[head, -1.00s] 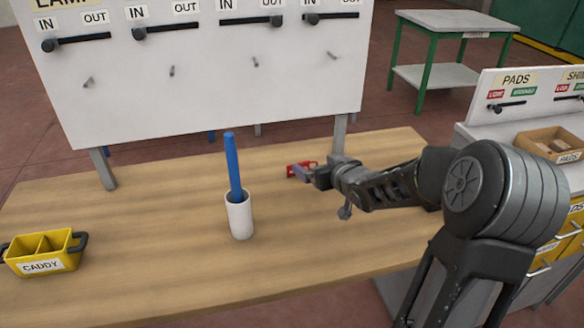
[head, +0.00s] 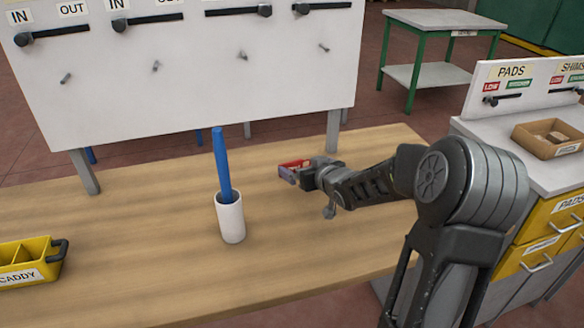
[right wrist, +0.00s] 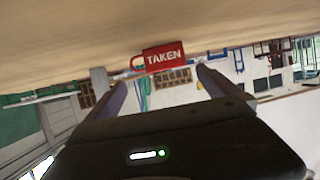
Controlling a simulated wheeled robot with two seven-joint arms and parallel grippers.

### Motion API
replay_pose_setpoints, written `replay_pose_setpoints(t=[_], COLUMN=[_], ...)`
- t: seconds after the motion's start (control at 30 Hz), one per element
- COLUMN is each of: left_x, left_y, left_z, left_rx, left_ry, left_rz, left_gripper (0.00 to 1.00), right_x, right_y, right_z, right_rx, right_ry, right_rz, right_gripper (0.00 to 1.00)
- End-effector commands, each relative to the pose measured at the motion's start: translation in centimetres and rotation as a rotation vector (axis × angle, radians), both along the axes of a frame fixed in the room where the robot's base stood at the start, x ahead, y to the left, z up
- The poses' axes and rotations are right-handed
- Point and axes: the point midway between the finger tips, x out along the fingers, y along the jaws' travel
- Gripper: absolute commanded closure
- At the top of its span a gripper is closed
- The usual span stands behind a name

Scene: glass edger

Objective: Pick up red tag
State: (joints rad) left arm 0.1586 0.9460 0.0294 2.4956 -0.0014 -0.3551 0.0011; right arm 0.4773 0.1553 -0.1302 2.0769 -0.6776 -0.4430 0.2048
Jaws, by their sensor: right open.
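The red tag (head: 293,164), a small flat piece with a loop at one end, is on the wooden table (head: 120,270) near the right leg of the white board. The right wrist view shows it (right wrist: 164,57) with the word TAKEN, against the table surface. My right gripper (head: 288,177) is low over the table right at the tag and partly hides it in the head view. Its fingers (right wrist: 160,74) are open, and in the right wrist view the tag shows between and just beyond their tips. I cannot tell whether they touch it. My left gripper is out of view.
A white cup (head: 230,218) with a blue stick (head: 221,165) stands left of my right gripper. A yellow caddy (head: 28,262) sits at the table's left. The white board (head: 200,85) rises behind. A drawer cabinet (head: 540,235) stands at the right.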

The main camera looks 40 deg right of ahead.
Motion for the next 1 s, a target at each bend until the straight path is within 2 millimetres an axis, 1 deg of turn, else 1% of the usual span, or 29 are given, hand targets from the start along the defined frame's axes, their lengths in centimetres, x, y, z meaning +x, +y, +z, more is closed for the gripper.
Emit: replay_pose_setpoints(t=[0.37, 0.47, 0.6, 0.73, 0.83, 1.0], left_x=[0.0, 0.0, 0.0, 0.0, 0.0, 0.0], left_y=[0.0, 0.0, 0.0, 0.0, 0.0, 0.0], left_z=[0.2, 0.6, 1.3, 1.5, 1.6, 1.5], left_rx=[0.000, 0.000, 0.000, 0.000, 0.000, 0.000], left_ry=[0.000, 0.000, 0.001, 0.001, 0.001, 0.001], left_rz=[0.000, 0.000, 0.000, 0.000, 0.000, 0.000], left_gripper=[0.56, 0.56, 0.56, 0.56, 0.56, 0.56], right_x=[0.4, 1.3, 3.0, 4.5, 4.9, 4.9], right_y=[-0.1, -0.3, -0.8, -1.1, -1.2, -1.2], right_z=[-0.1, -0.4, -1.0, -1.7, -1.9, -1.9], right_rx=[0.000, 0.001, 0.001, 0.000, -0.001, -0.001], right_ry=[0.000, 0.001, 0.002, 0.001, 0.000, 0.000], right_rz=[0.001, 0.001, 0.001, 0.001, 0.001, 0.000], right_gripper=[0.00, 0.00, 0.00, 0.00, 0.00, 0.00])
